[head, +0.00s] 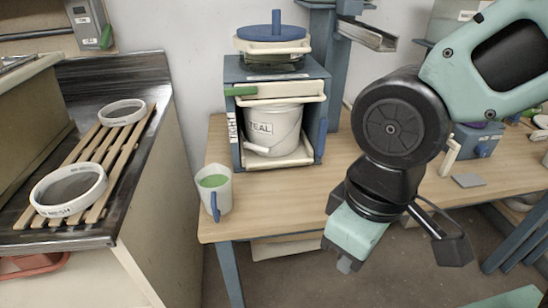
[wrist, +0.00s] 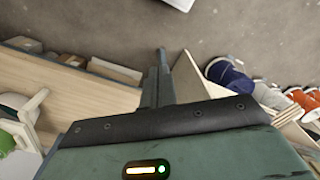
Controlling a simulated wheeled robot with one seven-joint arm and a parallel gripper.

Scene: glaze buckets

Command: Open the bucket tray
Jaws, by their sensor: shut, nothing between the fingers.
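A blue open-fronted cabinet (head: 234,75) stands on the wooden table. A white bucket marked TEAL (head: 283,128) sits inside it on a cream tray (head: 300,157), whose front edge lies at the cabinet's opening. A white bar-like piece (head: 256,149) shows low in front of the bucket; I cannot tell which part it belongs to. My gripper (head: 345,266) hangs in front of the table's front edge, right of the cabinet and well apart from it, pointing down. Its fingers also show in the wrist view (wrist: 161,62), shut and empty.
A jug with green contents (head: 214,188) and blue handle stands left of the cabinet near the table edge. A cream bar (head: 281,100) crosses the cabinet's upper front. A blue-lidded stack (head: 272,34) is on top. Sieve rings (head: 68,190) lie on a slatted rack at left.

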